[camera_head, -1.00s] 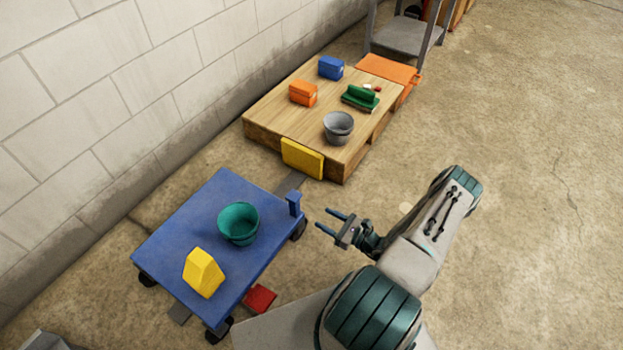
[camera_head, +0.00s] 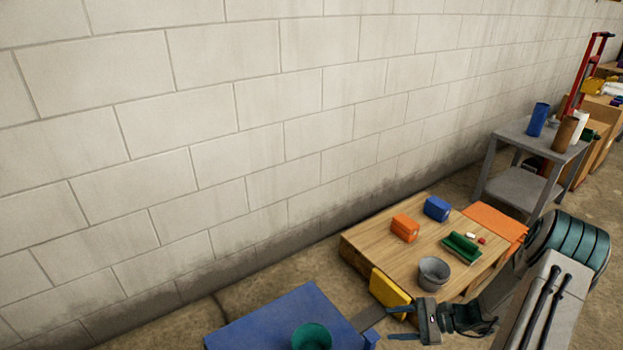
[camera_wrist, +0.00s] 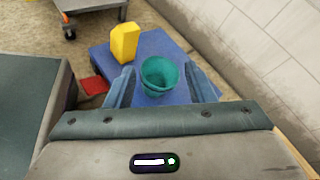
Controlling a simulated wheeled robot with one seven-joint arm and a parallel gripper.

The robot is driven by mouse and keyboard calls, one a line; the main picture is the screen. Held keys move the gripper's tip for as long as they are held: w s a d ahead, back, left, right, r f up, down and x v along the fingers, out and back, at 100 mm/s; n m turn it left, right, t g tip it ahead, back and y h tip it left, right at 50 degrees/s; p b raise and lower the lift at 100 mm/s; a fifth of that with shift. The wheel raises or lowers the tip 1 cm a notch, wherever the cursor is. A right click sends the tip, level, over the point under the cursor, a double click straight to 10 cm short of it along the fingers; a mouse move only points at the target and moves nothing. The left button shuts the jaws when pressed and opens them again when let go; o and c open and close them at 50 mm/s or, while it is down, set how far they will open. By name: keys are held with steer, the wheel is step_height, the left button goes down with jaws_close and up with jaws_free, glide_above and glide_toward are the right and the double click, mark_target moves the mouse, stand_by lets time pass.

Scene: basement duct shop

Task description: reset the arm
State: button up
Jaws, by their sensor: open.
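My gripper (camera_head: 408,322) is in the lower right of the head view, in front of the low wooden platform. Its fingers are apart and hold nothing. In the wrist view my gripper (camera_wrist: 160,88) points toward the blue cart (camera_wrist: 182,47), with a teal bowl (camera_wrist: 162,75) showing between the fingers. I cannot tell how far the bowl is from the fingertips. The blue cart (camera_head: 270,318) and the teal bowl (camera_head: 311,337) are cut by the bottom edge of the head view. A yellow block (camera_wrist: 124,42) stands on the cart in the wrist view.
The wooden platform (camera_head: 372,237) bears an orange box (camera_head: 405,228), a blue box (camera_head: 436,208), a green item (camera_head: 462,247) and a grey bowl (camera_head: 433,271). A grey shelf table (camera_head: 540,150) stands behind it. A block wall (camera_head: 220,130) runs along the left. A red piece (camera_wrist: 95,86) lies beside the cart.

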steer(key=s+a+r+n+h+p, duration=0.2)
steer(key=s+r+n+h+p, duration=0.2)
steer(key=r, duration=1.1)
steer(key=s+a+r+n+h+p, duration=0.3)
steer(key=s+r+n+h+p, duration=0.2)
steer(key=r, duration=1)
steer(key=s+a+r+n+h+p, duration=0.2)
steer(key=s+r+n+h+p, duration=0.2)
steer(key=r, duration=1.2)
steer(key=s+n+p, duration=0.2)
steer(key=s+p, duration=0.1)
steer(key=shift+s+a+n+p, duration=0.15)
steer(key=shift+s+n+p, duration=0.15)
steer(key=shift+p, duration=0.1)
